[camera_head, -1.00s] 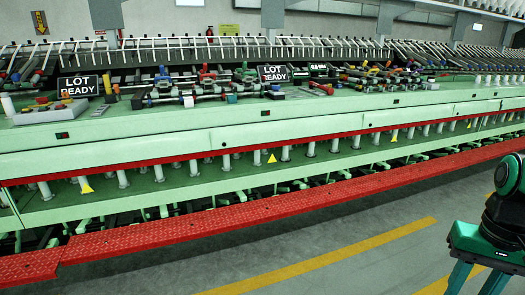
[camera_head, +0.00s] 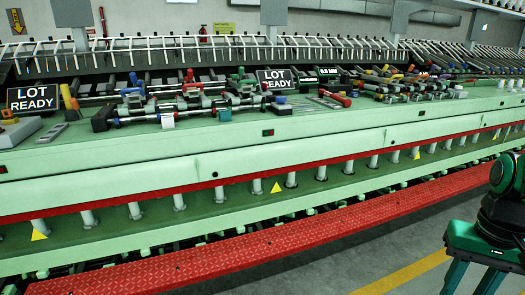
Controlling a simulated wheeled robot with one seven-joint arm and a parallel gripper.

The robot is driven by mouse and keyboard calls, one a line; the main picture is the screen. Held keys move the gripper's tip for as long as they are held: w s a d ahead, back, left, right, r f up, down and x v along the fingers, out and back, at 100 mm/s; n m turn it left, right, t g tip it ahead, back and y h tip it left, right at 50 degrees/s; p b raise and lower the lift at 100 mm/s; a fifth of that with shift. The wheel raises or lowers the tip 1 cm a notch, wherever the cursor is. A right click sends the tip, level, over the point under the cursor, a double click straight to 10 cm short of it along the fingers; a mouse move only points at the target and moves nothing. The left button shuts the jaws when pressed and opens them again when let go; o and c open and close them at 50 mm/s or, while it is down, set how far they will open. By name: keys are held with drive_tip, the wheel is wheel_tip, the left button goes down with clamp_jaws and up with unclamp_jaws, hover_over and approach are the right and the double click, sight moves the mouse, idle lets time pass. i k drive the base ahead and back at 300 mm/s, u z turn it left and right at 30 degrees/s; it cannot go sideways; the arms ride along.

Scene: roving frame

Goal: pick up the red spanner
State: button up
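I cannot pick out a red spanner for certain among the small tools on the long green bench (camera_head: 160,150). A red-ended tool (camera_head: 336,98) lies on the bench top right of the second sign, too small to identify. Another cluster of tools (camera_head: 195,98) with blue, red, green and grey parts lies between the two signs, partly overlapping. My gripper (camera_head: 476,280) is at the lower right, well away from the tools. Its two teal fingers are apart with nothing seen between them, and their tips are cut off by the frame edge.
Two black "LOT READY" signs (camera_head: 33,98) and (camera_head: 276,79) stand on the bench. A red tread-plate step (camera_head: 250,250) runs along its front. Grey floor (camera_head: 335,275) with a yellow line is clear at the lower right. White slanted rods line the back.

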sight(347, 103)
drive_tip(key=i, duration=1.45)
drive_tip(key=z, duration=1.55)
drive_tip(key=i, duration=1.9)
drive_tip(key=u, duration=1.6)
